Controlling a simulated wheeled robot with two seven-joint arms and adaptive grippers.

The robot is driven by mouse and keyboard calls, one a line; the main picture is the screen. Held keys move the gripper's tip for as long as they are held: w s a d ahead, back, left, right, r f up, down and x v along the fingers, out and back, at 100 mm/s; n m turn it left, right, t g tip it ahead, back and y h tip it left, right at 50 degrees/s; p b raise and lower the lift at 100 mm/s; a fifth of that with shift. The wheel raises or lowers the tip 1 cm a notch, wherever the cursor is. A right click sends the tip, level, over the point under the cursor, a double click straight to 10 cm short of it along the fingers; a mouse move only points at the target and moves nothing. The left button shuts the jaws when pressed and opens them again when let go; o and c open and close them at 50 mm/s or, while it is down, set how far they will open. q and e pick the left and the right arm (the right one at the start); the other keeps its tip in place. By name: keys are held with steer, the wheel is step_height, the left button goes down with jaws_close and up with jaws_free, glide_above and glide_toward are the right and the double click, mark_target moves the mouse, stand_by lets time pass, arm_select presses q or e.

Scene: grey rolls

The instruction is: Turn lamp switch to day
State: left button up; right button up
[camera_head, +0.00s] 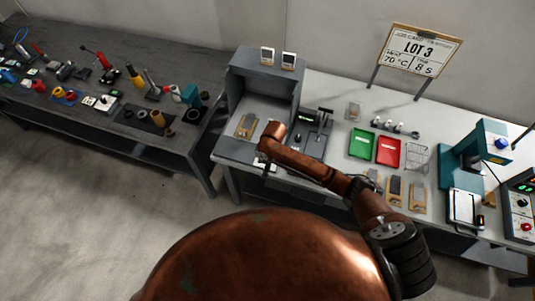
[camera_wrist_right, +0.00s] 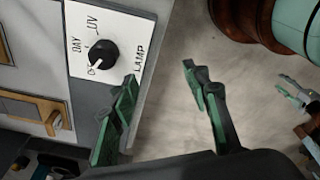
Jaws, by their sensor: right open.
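The lamp switch is a black round knob (camera_wrist_right: 103,53) on a white plate (camera_wrist_right: 122,25) marked UV, DAY, OFF and LAMP. Its white pointer mark appears turned toward OFF. In the head view the plate (camera_head: 265,167) shows small at the front edge of the grey booth, partly behind my arm. My right gripper (camera_wrist_right: 160,77) is open and empty. Its fingers are beside the plate, one near the LAMP edge, not around the knob. In the head view my right gripper (camera_head: 267,155) is over the front of the booth. My left gripper (camera_wrist_right: 285,88) seems to show small at the wrist view's right edge.
The grey booth (camera_head: 265,65) holds a tan-and-grey sample (camera_head: 246,126). Right of it are a black device (camera_head: 312,130), a green tray (camera_head: 361,143) and a red tray (camera_head: 388,152). A cluttered dark bench (camera_head: 60,115) stands left. Open floor lies before the booth.

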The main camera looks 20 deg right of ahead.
steer(key=w+d+r+n, duration=0.1)
steer(key=w, duration=0.1)
steer(key=w+d+r+h, duration=0.1)
steer(key=w+r, duration=0.1)
steer(key=w+d+r+n+h, duration=0.1)
steer(key=w+r, duration=0.1)
steer(key=shift+w+d+r+n+g, duration=0.1)
steer(key=shift+d+r+n+g, duration=0.05)
steer(key=shift+d+n+g, duration=0.15)
steer(key=shift+w+d, duration=0.1)
steer(key=shift+d, duration=0.05)
step_height(320, 180, down, 8)
steer(key=shift+r, duration=0.25)
steer(key=shift+p, duration=0.3)
steer(key=c, duration=1.2)
